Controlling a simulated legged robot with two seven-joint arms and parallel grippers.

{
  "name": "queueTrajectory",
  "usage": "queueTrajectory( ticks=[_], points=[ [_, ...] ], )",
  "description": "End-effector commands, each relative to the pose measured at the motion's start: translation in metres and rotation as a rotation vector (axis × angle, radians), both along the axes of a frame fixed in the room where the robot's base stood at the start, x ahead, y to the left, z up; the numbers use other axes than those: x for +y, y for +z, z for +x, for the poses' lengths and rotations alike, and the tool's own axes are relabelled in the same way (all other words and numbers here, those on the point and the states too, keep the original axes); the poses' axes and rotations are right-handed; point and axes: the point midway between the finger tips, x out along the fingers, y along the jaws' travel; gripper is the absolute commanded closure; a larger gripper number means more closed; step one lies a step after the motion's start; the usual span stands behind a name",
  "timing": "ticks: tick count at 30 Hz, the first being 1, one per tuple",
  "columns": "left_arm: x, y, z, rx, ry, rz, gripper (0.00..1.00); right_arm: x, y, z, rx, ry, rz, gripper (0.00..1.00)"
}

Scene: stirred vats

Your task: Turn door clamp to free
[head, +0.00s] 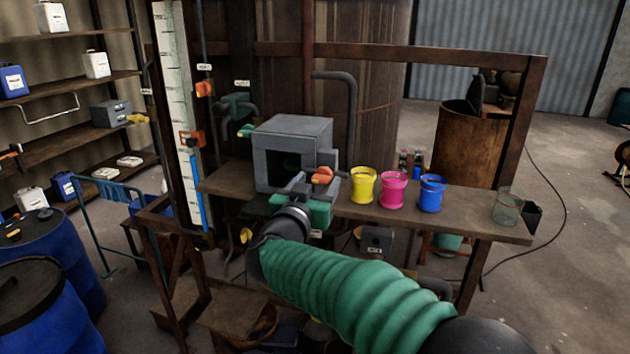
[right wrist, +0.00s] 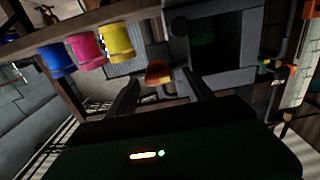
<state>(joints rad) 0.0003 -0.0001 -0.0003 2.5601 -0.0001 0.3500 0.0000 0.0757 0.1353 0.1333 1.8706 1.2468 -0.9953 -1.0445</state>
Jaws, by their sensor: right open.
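A grey box (head: 290,150) stands on the wooden bench, with a dark square front that shows a faint green patch inside. It also shows in the right wrist view (right wrist: 247,75). The door clamp (head: 322,176) is an orange handle at the right side of the box front. In the right wrist view the orange clamp (right wrist: 158,73) lies beyond and between my fingertips. My right gripper (head: 303,184) is open just in front of the box, left of the clamp in the head view. Whether a finger touches the clamp cannot be told. My left gripper is not in view.
Yellow (head: 363,185), pink (head: 393,187) and blue (head: 432,193) cups stand right of the box, with a clear beaker (head: 507,207) farther along the bench (head: 460,222). Pipes rise behind the box. Blue drums (head: 50,250) stand at the left.

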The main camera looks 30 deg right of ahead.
Motion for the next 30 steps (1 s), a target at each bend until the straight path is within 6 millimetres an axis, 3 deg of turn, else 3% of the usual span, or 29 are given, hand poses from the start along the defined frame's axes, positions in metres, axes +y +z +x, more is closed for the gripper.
queueTrajectory(
  ticks=[3,17,30],
  points=[
    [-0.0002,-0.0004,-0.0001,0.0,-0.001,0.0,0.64,0.0,-0.0009,0.0011,0.001,-0.001,-0.001,0.4],
    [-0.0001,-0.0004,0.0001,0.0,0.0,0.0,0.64,0.0055,0.0005,-0.0011,0.0,0.0,-0.003,1.0],
    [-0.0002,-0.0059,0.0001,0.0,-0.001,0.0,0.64,0.0078,-0.0003,-0.0017,-0.044,0.002,0.033,1.0]
  ],
)
